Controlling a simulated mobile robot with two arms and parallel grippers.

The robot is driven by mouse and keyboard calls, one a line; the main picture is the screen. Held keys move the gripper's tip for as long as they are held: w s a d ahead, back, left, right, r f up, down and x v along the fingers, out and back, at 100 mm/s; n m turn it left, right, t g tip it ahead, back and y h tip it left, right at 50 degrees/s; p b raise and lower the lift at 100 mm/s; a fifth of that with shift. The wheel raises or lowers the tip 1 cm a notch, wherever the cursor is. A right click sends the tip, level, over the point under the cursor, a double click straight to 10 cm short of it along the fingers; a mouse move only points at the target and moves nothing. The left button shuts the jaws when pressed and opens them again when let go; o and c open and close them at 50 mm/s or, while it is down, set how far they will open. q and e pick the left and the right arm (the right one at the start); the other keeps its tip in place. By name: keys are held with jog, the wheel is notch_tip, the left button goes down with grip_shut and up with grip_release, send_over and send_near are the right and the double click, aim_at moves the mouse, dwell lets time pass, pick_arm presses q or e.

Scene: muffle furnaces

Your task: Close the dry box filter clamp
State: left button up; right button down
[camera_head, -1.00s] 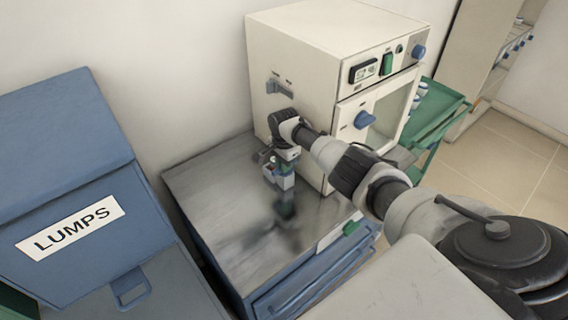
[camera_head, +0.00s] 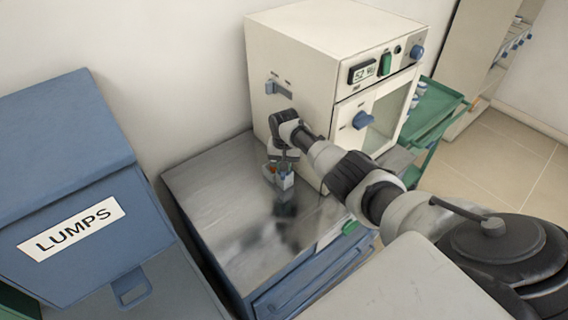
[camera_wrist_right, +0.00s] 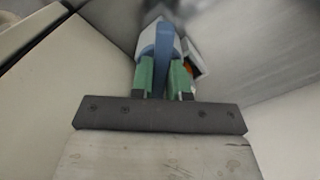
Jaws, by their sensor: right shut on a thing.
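The dry box (camera_head: 300,70) is a cream cabinet on a metal-topped bench. My right gripper (camera_head: 279,169) is low beside its left side wall, just above the bench top. In the right wrist view, the green fingers of my right gripper (camera_wrist_right: 164,78) are shut on a blue lever (camera_wrist_right: 163,45), which I take to be the filter clamp. A white body shows behind the lever, with a small orange part (camera_wrist_right: 187,69) at the right. In the head view my wrist hides most of the clamp. My left gripper is in neither view.
The front has a lit display (camera_head: 363,72) and a blue door knob (camera_head: 363,120). The metal bench top (camera_head: 215,200) is clear. A blue bin marked LUMPS (camera_head: 75,190) stands left.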

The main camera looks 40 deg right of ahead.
jog(key=n, duration=0.4)
jog(key=shift+d+n, duration=0.1)
jog(key=shift+n, duration=0.2)
jog(key=n, duration=0.4)
jog(key=shift+d, duration=0.1)
jog(key=shift+n, duration=0.4)
jog(key=c, duration=1.1)
grip_release()
notch_tip(320, 180, up, 11)
jog(key=shift+b, duration=0.4)
jog(key=shift+f, duration=0.15)
